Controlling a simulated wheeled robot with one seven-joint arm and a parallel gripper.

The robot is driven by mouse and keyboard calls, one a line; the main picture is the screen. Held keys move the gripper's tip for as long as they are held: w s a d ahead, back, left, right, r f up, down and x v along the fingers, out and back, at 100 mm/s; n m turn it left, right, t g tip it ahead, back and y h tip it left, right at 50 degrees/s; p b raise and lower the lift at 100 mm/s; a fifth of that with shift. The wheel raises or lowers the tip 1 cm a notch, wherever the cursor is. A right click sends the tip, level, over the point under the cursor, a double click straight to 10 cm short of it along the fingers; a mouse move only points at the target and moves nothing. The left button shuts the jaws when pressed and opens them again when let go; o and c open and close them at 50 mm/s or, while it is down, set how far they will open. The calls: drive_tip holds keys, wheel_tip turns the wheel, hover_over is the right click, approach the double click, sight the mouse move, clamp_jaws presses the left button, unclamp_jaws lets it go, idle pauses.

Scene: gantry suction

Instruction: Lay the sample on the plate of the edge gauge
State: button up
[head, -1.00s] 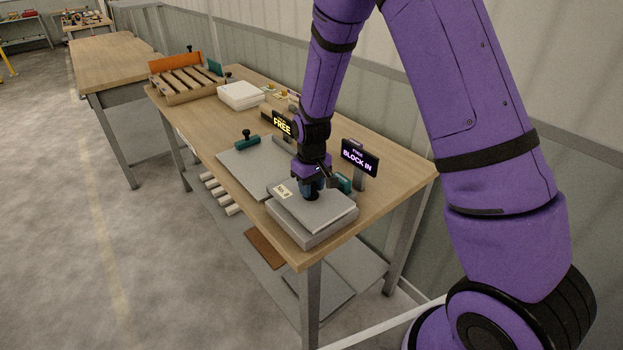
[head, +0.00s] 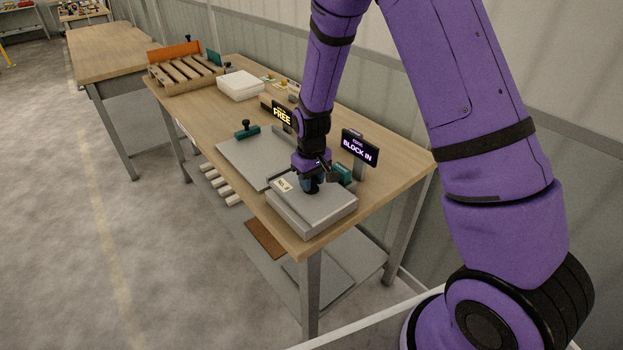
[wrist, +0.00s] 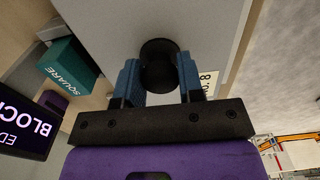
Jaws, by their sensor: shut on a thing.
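The sample is a flat grey slab (head: 325,205) with a pale number label (head: 282,184) at its left corner. It lies flat over a thick grey base plate at the near right end of the bench, beside the edge gauge's sign (head: 360,151), which reads "BLOCK IN". I cannot tell whether slab and plate touch all over. My gripper (head: 312,187) is over the slab, its blue fingers shut on a black round knob (wrist: 158,65) standing on the slab. A teal block (wrist: 70,68) marked "SQUARE" is beside the slab, a narrow gap apart in the wrist view.
Another grey plate (head: 240,160) lies farther along the bench, with a teal block (head: 247,131) and a sign (head: 282,114) reading "FREE". A white box (head: 240,86) and a wooden rack (head: 183,76) stand farther back. My arm covers part of the bench.

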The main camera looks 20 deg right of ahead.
drive_tip(key=shift+f, duration=0.35)
drive_tip(key=o, duration=1.2)
drive_tip(key=shift+r, duration=0.1)
drive_tip(key=s+d+r+m+t, duration=0.1)
drive_tip(key=s+r, duration=0.2)
drive_tip(key=r, duration=0.8)
drive_tip(key=s+d+r+t, duration=0.1)
drive_tip(key=s+r, duration=0.2)
drive_tip(key=r, duration=0.9)
drive_tip(key=s+d+r+m+t, duration=0.1)
drive_tip(key=s+d+r, duration=0.1)
drive_tip(key=s+r, duration=0.4)
drive_tip(key=s+d+r+m+t, duration=0.1)
drive_tip(key=s+r, duration=0.6)
drive_tip(key=s, duration=1)
drive_tip(key=shift+d+m+t, duration=0.3)
drive_tip(key=shift+d+t, duration=0.3)
drive_tip(key=shift+d, duration=0.3)
